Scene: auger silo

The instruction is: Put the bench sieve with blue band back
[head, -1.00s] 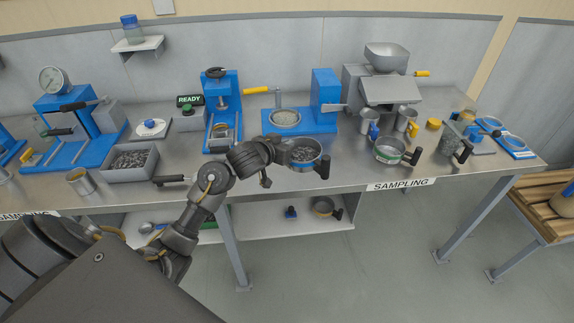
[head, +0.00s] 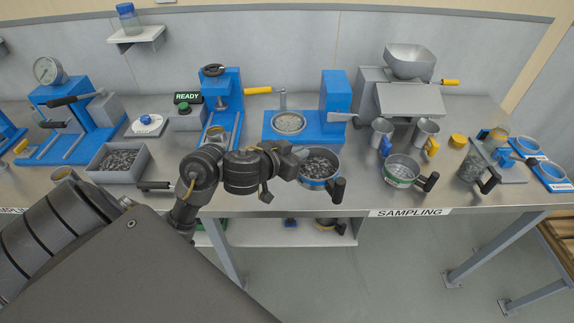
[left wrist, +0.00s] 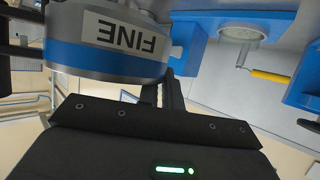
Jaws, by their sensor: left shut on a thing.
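The bench sieve with blue band (head: 318,167) is a round metal pan with a dark handle, holding dark grey granules. It is at the front edge of the bench in the head view. My left gripper (head: 298,156) is shut on its left rim. In the left wrist view the sieve (left wrist: 105,62) fills the upper left, showing its blue band and an upside-down "FINE" label. I cannot tell whether its base touches the bench. My right gripper is not in view.
A green-banded sieve (head: 402,170) and a jug (head: 478,167) stand to the right on the bench (head: 440,194). A blue machine with a round plate (head: 300,130) is behind. A bin of granules (head: 118,162) is at left. The lower shelf (head: 265,233) holds small items.

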